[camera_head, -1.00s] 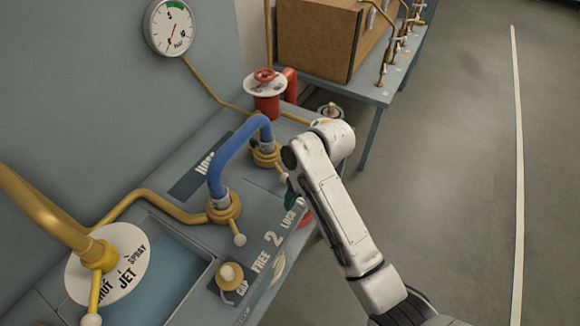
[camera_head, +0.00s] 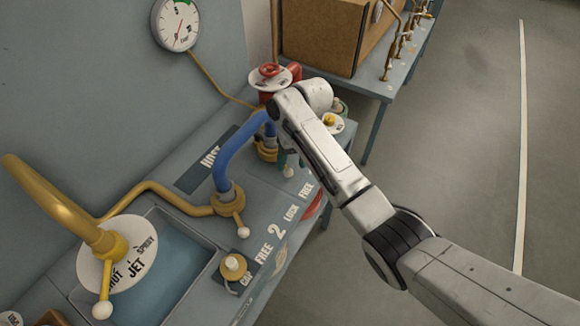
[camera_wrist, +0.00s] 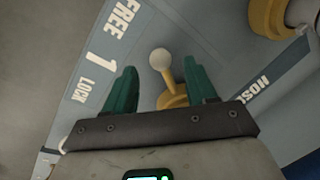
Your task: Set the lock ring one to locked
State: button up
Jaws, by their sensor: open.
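Lock ring one is a brass ring with a short lever ending in a white ball (camera_wrist: 160,58). In the wrist view its brass lower part (camera_wrist: 173,99) is partly hidden by my gripper. The lever points up the picture, near the panel lettering "FREE 1 LOCK" (camera_wrist: 107,60). My gripper (camera_wrist: 163,82) is open, its green fingers on either side of the lever with visible gaps in this view. Contact is not seen. In the head view, ring one (camera_head: 265,153) sits at the far end of the blue hose, partly behind my arm, its white ball (camera_head: 288,172) below my gripper (camera_head: 288,157).
The blue hose (camera_head: 235,155) arches close beside my gripper to ring two (camera_head: 228,204). A red valve with a white dial (camera_head: 268,77) stands behind my arm. A yellow cap (camera_head: 232,267) and a sink (camera_head: 172,258) are nearer. Open floor (camera_head: 450,130) lies right.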

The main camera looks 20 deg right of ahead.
aim_at(290, 170)
jog(key=shift+a+f, duration=0.2)
jog(key=shift+f, duration=0.7)
jog(key=shift+a+f, duration=0.15)
jog(key=shift+f, duration=0.7)
jog(key=shift+c, duration=0.4)
grip_shut()
